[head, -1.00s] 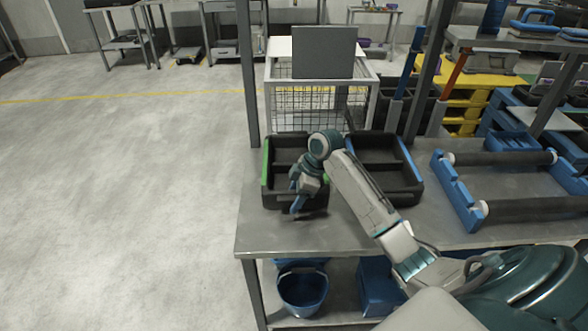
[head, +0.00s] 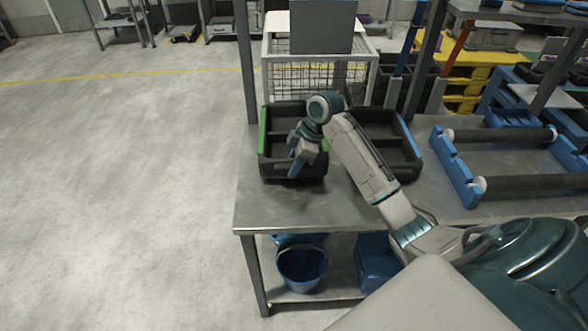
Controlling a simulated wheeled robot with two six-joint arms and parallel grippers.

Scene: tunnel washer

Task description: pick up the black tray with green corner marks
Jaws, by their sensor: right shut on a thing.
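The black tray with green corner marks (head: 274,168) stands on the grey metal table, near its left end. Green shows along its left side; my arm and gripper hide part of its inside and right side. My right gripper (head: 297,167) reaches down at the tray's front wall and is shut on it. The tray looks level; I cannot tell any gap between it and the table. My left gripper is not in view.
A second black tray with blue marks (head: 404,148) stands close on the right, partly behind my arm. A blue roller frame (head: 456,165) lies further right. A wire cage (head: 285,82) and table posts stand behind. The table front (head: 290,210) is clear.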

